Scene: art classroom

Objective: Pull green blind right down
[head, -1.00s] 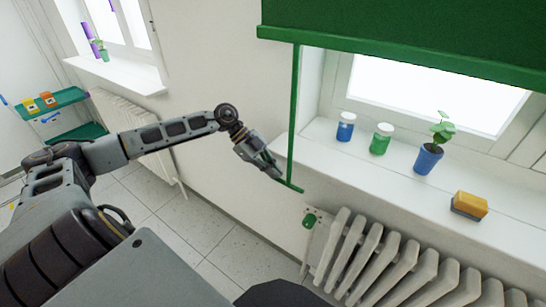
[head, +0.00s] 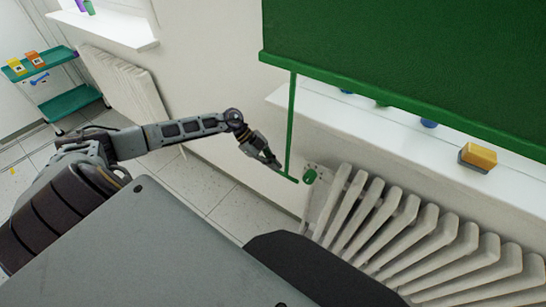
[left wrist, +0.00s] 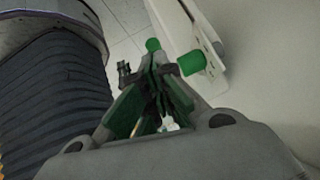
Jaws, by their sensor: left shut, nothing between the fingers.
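The green blind (head: 400,70) hangs over the window at the upper right. Its bottom bar hides the window pane and most of the jars and plant pot. A thin green rod (head: 291,120) hangs from the bar's left end and ends in a short crosspiece (head: 289,178). My left gripper (head: 277,165) is at the rod's lower end, by the crosspiece. In the left wrist view its fingers (left wrist: 155,62) are closed together, with a green round end (left wrist: 152,45) just beyond the tips. Whether they touch it is unclear. My right gripper is out of view.
A white radiator (head: 420,235) with a green knob (head: 309,176) stands below the sill, close right of my left gripper. A green-shelved cart (head: 70,103) stands at the far left, beyond open floor.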

